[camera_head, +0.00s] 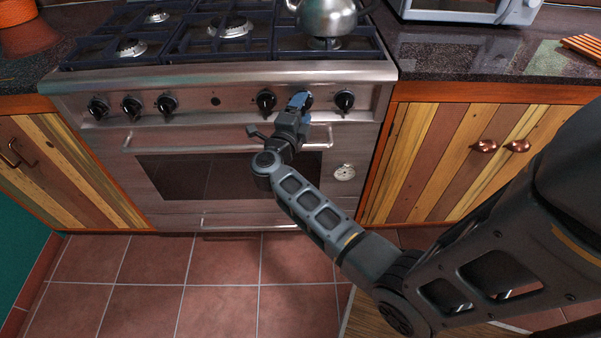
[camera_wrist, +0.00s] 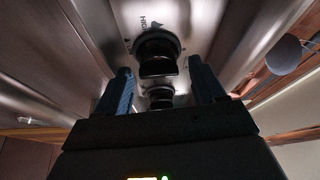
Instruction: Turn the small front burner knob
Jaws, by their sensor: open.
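The stove's front panel carries a row of black knobs. My gripper (camera_head: 299,101) is at the right-hand group, in front of the middle knob (camera_head: 308,101), which it mostly covers. In the wrist view my gripper (camera_wrist: 160,66) is open, with one blue finger on each side. A black knob (camera_wrist: 157,58) stands between the fingertips, with gaps on both sides and no visible contact. A second black knob (camera_wrist: 160,97) shows beyond it. No burner label in view tells me which knob is the small front one.
Neighbouring knobs stand close on the left (camera_head: 266,100) and right (camera_head: 344,101). The oven handle (camera_head: 200,142) runs below the panel. A kettle (camera_head: 327,17) sits on the right rear of the stove. Wooden cabinets (camera_head: 430,150) flank the stove; the tiled floor (camera_head: 200,275) in front is clear.

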